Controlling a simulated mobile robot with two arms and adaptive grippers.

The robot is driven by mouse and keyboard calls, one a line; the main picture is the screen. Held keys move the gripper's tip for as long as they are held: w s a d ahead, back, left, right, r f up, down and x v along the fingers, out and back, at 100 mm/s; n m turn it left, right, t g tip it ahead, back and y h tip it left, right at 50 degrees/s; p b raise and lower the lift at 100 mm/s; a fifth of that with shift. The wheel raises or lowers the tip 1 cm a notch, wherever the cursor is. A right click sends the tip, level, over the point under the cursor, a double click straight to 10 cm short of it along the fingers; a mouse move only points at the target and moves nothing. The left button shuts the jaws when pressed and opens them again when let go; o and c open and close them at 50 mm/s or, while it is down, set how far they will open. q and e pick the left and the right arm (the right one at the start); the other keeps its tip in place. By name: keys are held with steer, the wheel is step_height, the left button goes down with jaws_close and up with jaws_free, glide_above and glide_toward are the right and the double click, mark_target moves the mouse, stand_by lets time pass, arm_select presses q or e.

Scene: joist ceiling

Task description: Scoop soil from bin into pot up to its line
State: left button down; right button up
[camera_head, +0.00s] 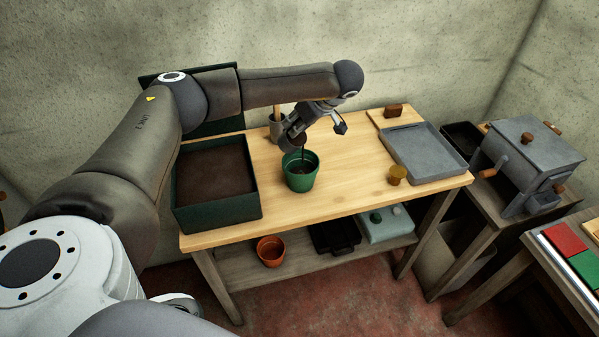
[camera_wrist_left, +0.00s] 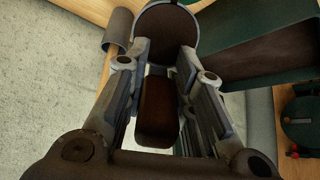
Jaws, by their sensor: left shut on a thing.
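My left gripper (camera_head: 297,132) is above the green pot (camera_head: 300,181), which stands upright on the table. It is shut on the brown handle of a scoop (camera_wrist_left: 158,110); the scoop's round bowl shows dark at the top of the left wrist view. In the head view, a dark streak that looks like soil runs from the scoop down into the pot. Dark soil shows inside the pot; its line cannot be made out. The dark green bin (camera_head: 222,211) holds brown soil (camera_head: 213,170) to the left. My right gripper is not in view.
A grey cup (camera_head: 276,128) with a wooden-handled tool stands behind the pot. An orange pot (camera_head: 271,251) is on the shelf below. The table's front middle is clear.

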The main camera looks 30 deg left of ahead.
arm_select(q)
steer(key=shift+d+r, duration=0.1)
steer(key=shift+d, duration=0.05)
steer(key=shift+s+d+f+y, duration=0.1)
steer(key=shift+d+f+y, duration=0.25)
steer(key=shift+y, duration=0.35)
steer(key=shift+d+t+y+b, duration=0.25)
steer(key=shift+t+y+b, duration=0.05)
steer(key=shift+b, duration=0.1)
steer(key=shift+d+r, duration=0.15)
